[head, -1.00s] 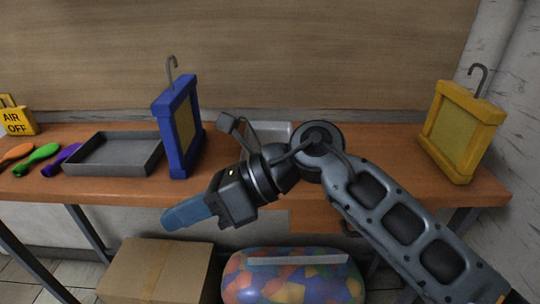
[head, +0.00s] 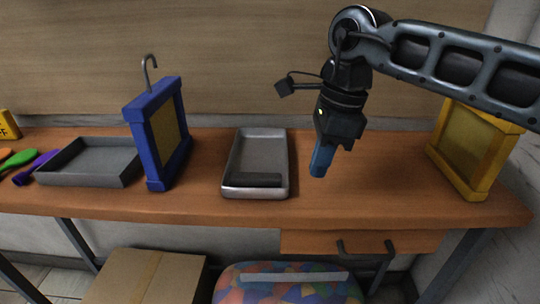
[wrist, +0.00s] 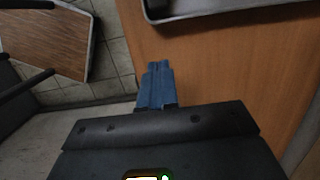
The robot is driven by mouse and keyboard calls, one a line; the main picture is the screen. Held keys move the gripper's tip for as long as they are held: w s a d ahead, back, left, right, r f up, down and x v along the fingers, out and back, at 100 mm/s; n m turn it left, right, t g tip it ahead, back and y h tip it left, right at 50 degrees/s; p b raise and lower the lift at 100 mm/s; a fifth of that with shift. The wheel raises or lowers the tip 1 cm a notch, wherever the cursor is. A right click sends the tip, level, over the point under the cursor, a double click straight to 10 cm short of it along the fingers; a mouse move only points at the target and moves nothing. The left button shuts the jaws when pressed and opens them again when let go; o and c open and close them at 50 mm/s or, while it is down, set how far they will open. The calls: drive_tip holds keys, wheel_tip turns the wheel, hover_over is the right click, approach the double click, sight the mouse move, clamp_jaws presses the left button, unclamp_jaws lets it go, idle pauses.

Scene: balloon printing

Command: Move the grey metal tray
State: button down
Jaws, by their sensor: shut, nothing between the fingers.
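A shiny grey metal tray (head: 228,165) with rounded corners lies on the wooden table, near the middle, with a dark bar inside its front end. Its edge also shows at the top of the wrist view (wrist: 215,12). A second, dark grey square tray (head: 88,178) lies farther left, beyond the blue frame. My gripper (head: 318,174) hangs over the table to the right of the metal tray, apart from it, pointing down. Its blue fingers are together and empty, also in the wrist view (wrist: 158,66).
A blue frame with a hook (head: 146,155) stands left of the metal tray. A yellow frame (head: 460,183) stands at the right. The table (head: 365,190) is clear between metal tray and yellow frame.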

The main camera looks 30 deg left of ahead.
sight(250, 179)
drive_tip(key=shift+a, duration=0.3)
drive_tip(key=s+a, duration=0.2)
drive_tip(key=a, duration=0.1)
drive_tip(key=s+a, duration=0.2)
drive_tip(key=a, duration=0.1)
drive_tip(key=s+a+p, duration=0.1)
drive_tip(key=s+a, duration=0.1)
drive_tip(key=a, duration=0.1)
drive_tip(key=shift+a, duration=0.3)
drive_tip(key=shift+s+f, duration=0.15)
drive_tip(key=shift+f, duration=0.75)
